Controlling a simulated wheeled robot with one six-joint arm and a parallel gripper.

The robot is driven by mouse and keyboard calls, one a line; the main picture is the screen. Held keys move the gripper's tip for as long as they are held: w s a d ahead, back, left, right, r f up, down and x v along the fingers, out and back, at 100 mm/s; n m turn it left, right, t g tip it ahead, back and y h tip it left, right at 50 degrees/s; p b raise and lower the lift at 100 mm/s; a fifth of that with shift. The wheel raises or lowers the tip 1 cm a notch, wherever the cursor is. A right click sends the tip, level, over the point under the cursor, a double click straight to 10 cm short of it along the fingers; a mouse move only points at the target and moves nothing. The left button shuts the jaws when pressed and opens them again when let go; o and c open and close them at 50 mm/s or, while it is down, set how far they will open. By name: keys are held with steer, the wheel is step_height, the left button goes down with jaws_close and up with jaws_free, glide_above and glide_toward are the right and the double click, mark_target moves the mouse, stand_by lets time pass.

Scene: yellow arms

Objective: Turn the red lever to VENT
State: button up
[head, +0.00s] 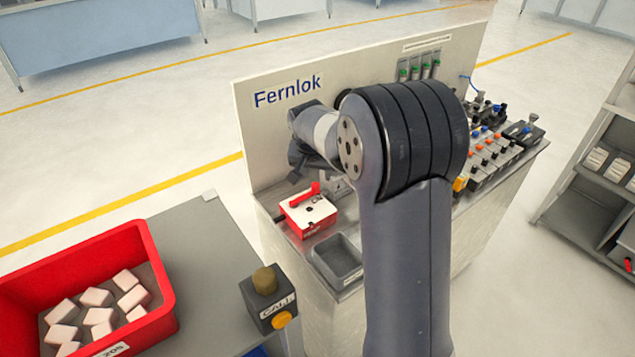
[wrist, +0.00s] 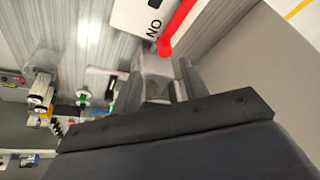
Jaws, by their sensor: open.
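The red lever (head: 304,195) sits on top of a small box (head: 318,211) with a white top and red sides, on the bench below the Fernlok panel. In the wrist view the red lever (wrist: 178,25) lies at the top, beside the white box top (wrist: 133,15) with the letters "NO". No VENT mark is readable. My gripper (head: 296,165) is above and behind the box in the head view, partly hidden by my arm. In the wrist view my gripper (wrist: 168,82) has its fingers apart with nothing held, clear of the lever.
A grey tray (head: 340,275) stands in front of the lever box. The Fernlok back panel (head: 262,130) rises close behind. Valves and knobs (head: 490,150) fill the bench's right part. A call-button box (head: 268,300) and a red bin (head: 160,275) of white blocks are at left.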

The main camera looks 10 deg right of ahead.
mark_target(315, 184)
steer(key=x, duration=0.4)
steer(key=p+x, duration=0.1)
steer(key=x, duration=0.2)
steer(key=shift+w+a, duration=0.3)
steer(key=shift+a, duration=0.05)
jaws_close()
